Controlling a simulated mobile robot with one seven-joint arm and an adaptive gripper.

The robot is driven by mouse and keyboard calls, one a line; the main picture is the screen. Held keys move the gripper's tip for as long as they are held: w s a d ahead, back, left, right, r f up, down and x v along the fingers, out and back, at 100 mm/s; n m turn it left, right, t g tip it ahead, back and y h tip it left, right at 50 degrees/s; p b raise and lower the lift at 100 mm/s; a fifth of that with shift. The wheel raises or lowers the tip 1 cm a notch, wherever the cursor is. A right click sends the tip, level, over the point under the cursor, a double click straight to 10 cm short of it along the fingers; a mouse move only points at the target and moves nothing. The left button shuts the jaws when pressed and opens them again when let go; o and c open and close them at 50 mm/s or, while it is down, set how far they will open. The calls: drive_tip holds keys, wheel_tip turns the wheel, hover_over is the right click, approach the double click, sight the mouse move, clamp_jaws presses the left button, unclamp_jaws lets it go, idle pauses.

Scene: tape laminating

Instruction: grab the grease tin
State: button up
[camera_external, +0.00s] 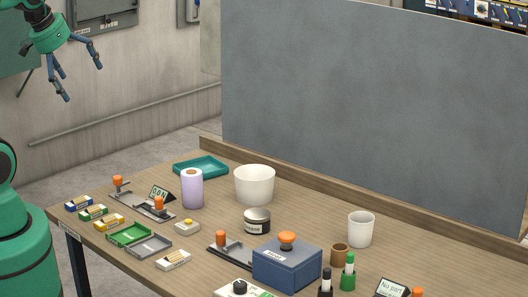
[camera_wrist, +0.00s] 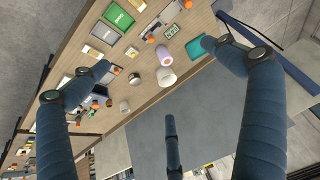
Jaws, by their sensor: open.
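The grease tin (camera_external: 257,221) is a short round jar with a dark body, a pale label band and a lighter top. It stands upright on the table, in front of the white bowl (camera_external: 254,184). In the wrist view a small round thing that appears to be the tin (camera_wrist: 134,78) lies between the spread fingers, far below. My gripper (camera_external: 80,76) is at the upper left in the external view, high above and well away from the tin. Its blue fingers are spread open and empty, and also show in the wrist view (camera_wrist: 166,82).
A lilac roll (camera_external: 192,188) stands left of the tin. A blue box with an orange knob (camera_external: 287,265) is close in front of it. A white cup (camera_external: 361,229) and brown cup (camera_external: 339,255) stand to the right. A grey panel (camera_external: 370,110) rises behind the table.

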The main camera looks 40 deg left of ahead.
drive_tip(key=c, duration=0.5)
drive_tip(key=shift+c, duration=0.2)
drive_tip(key=w+d+f+g, duration=0.15)
drive_tip(key=w+d, duration=0.25)
drive_tip(key=w, duration=0.4)
drive_tip(key=w+d+f+g+p, duration=0.1)
drive_tip(key=w+d+f, duration=0.1)
drive_tip(key=w+d, duration=0.45)
drive_tip(key=w+d+f+g, duration=0.1)
drive_tip(key=w+d+f, duration=0.15)
drive_tip(key=w, duration=0.75)
drive_tip(key=w+d+f, duration=0.3)
drive_tip(key=d+f, duration=0.3)
drive_tip(key=f, duration=0.1)
drive_tip(key=w+d+f+g+p, duration=0.1)
drive_tip(key=w+d+f, duration=0.3)
drive_tip(key=d+f, duration=0.2)
drive_tip(key=w+d+f+g, duration=0.1)
drive_tip(key=w+d+f, duration=0.2)
drive_tip(key=d+f, duration=0.3)
wheel_tip(320, 180, down, 3)
drive_tip(key=shift+w+f, duration=0.2)
drive_tip(key=shift+w, duration=0.15)
